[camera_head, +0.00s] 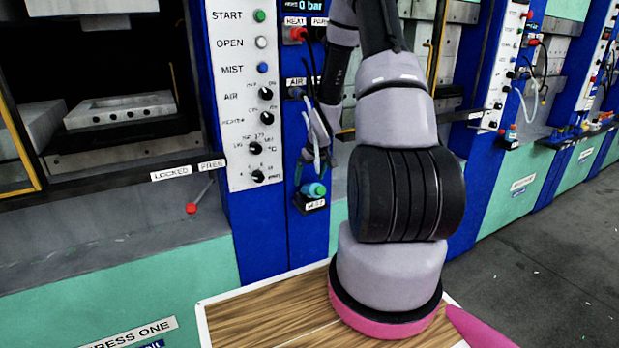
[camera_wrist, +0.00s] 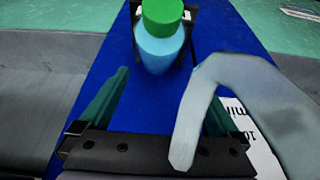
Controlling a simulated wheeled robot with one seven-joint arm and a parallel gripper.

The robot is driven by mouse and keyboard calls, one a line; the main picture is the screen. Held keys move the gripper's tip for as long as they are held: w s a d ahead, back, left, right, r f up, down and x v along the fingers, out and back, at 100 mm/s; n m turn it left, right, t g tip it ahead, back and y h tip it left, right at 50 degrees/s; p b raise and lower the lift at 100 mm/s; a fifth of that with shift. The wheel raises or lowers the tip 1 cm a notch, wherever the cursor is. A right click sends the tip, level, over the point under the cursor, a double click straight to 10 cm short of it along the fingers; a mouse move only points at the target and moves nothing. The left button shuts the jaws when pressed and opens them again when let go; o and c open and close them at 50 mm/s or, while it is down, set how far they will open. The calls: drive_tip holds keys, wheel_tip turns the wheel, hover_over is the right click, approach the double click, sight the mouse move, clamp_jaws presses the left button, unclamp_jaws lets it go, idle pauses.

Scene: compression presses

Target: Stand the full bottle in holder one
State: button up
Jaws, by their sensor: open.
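A light-blue bottle with a green cap (camera_wrist: 161,42) is at the top middle of the wrist view. In the head view the bottle (camera_head: 314,189) is at a small black holder (camera_head: 311,204) with a white label, low on the blue column of press one. I cannot tell how full it is. Black holder parts show beside it in the wrist view. My gripper (camera_wrist: 162,82) is open, its two dark-green fingers apart, with nothing between them. The bottle is beyond the fingertips, roughly midway between them. A pale grey curved hose (camera_wrist: 222,72) hides much of the right finger.
The hose crosses close in front of my right finger. The control panel (camera_head: 240,100) is left of the bottle. A red-tipped lever (camera_head: 191,208) sticks out below the LOCKED/FREE labels. Further presses stand to the right, with open grey floor (camera_head: 555,250) before them.

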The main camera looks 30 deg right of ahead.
sight(315, 186)
drive_tip(key=shift+o, duration=0.2)
drive_tip(key=v, duration=1.1)
drive_tip(key=shift+r, duration=0.15)
drive_tip(key=shift+n, duration=0.4)
drive_tip(key=s+f, duration=0.1)
drive_tip(key=s+d+f, duration=0.1)
drive_tip(key=f, duration=0.1)
drive_tip(key=shift+s+d+f, duration=0.1)
drive_tip(key=shift+s+f, duration=0.15)
drive_tip(key=shift+s, duration=0.05)
drive_tip(key=x, duration=0.4)
drive_tip(key=shift+w+f, duration=0.1)
drive_tip(key=shift+f, duration=0.25)
drive_tip(key=shift+a+x, duration=0.15)
drive_tip(key=shift+x, duration=1.35)
drive_tip(key=shift+a+x, duration=0.1)
drive_tip(key=shift+x, duration=1.4)
drive_tip(key=shift+r, duration=0.1)
clamp_jaws()
